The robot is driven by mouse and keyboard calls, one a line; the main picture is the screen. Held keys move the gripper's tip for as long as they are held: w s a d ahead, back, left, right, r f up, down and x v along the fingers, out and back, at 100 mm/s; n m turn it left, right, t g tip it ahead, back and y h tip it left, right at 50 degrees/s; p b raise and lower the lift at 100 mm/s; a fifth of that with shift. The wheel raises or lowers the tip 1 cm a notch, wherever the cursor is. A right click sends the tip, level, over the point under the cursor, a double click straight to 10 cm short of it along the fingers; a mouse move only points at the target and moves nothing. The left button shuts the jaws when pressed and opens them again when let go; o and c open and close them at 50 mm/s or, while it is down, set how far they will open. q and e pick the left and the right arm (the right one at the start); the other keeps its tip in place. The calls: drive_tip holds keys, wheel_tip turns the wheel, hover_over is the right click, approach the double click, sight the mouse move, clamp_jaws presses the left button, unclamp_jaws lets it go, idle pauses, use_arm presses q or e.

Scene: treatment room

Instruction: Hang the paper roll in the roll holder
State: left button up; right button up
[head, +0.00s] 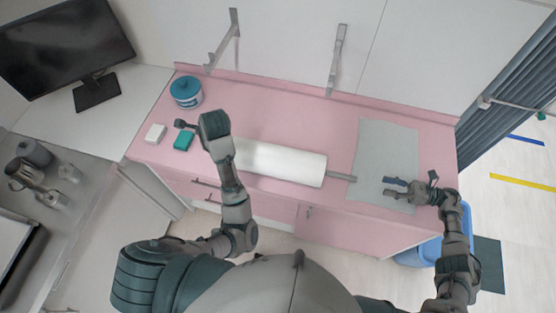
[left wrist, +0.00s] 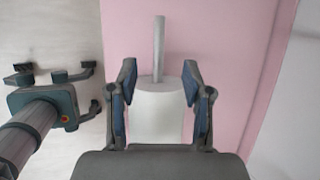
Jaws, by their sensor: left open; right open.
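The white paper roll (head: 285,165) lies on the pink counter, with a grey rod (head: 341,177) sticking out of its right end. My left arm hides its left end. The roll holder is two grey wall brackets (head: 222,42) (head: 337,60) above the counter's back edge, with nothing on them. My left gripper (head: 188,124) is near the roll's left end. In the left wrist view its open fingers (left wrist: 160,80) stand either side of the roll's end (left wrist: 156,115) and rod (left wrist: 159,45); contact cannot be told. My right gripper (head: 397,189) is open and empty, right of the rod.
A grey mat (head: 378,140) covers the counter's right part. A teal-lidded tub (head: 186,93), a white box (head: 155,133) and a teal box (head: 184,141) stand on the left. A monitor (head: 65,40) is far left. A blue bin (head: 415,253) is below the right end.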

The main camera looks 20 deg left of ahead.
sight(350, 176)
use_arm(q)
drive_tip(key=x, duration=1.4)
drive_tip(key=shift+a+f, duration=0.1)
drive_tip(key=shift+f, duration=0.05)
use_arm(e)
drive_tip(key=a, duration=1.4)
drive_tip(key=shift+s+a, duration=0.1)
drive_tip(key=shift+a, duration=0.15)
use_arm(q)
clamp_jaws()
use_arm(e)
drive_tip(key=shift+r, duration=0.1)
clamp_jaws()
use_arm(q)
drive_tip(key=shift+w, duration=0.1)
